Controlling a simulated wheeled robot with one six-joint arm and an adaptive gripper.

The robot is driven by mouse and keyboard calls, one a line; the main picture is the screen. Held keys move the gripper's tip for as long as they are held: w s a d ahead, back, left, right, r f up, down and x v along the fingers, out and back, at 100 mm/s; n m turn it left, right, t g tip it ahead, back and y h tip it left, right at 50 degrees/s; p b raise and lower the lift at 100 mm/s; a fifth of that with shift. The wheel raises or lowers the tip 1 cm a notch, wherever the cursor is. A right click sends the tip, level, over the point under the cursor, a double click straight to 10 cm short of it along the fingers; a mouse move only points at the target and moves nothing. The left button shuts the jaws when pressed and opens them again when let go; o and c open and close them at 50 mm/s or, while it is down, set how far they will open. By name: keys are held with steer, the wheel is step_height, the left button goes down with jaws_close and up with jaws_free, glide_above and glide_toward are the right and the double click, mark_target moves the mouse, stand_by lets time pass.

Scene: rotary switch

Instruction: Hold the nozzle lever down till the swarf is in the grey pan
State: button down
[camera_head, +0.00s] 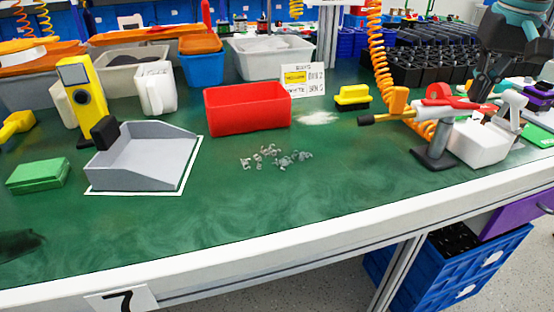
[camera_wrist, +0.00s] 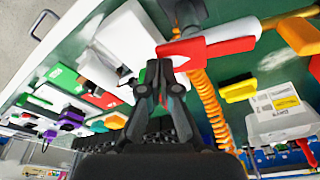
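The nozzle (camera_head: 397,100) is held on a black stand at the right of the green bench, its dark tip pointing left. Its red lever (camera_head: 468,104) lies along the top; the red and white lever also shows in the wrist view (camera_wrist: 215,42). My gripper (camera_head: 478,86) is just above the lever's right part; in the wrist view (camera_wrist: 161,68) its fingertips are together, close to the lever. I cannot tell whether they touch it. The swarf (camera_head: 278,157) lies scattered mid-bench. The grey pan (camera_head: 150,158) stands to its left, open toward the right, and looks empty.
A red bin (camera_head: 248,108) stands behind the swarf. A yellow brush (camera_head: 352,97) and a pale powder patch (camera_head: 318,118) lie to its right. A green block (camera_head: 38,175) is left of the pan. An orange coiled hose (camera_head: 375,50) hangs down to the nozzle. The front bench is clear.

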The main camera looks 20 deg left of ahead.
steer(key=shift+f, duration=0.3)
steer(key=shift+f+b, duration=0.55)
steer(key=shift+f, duration=0.3)
steer(key=shift+a+r, duration=0.1)
steer(key=shift+r+p, duration=0.6)
steer(key=shift+p, duration=0.15)
step_height(320, 180, up, 4)
steer(key=p, duration=0.3)
steer(key=shift+r+p, duration=0.2)
steer(key=shift+p, duration=0.1)
steer(key=shift+r, duration=1.4)
steer(key=shift+s, duration=0.1)
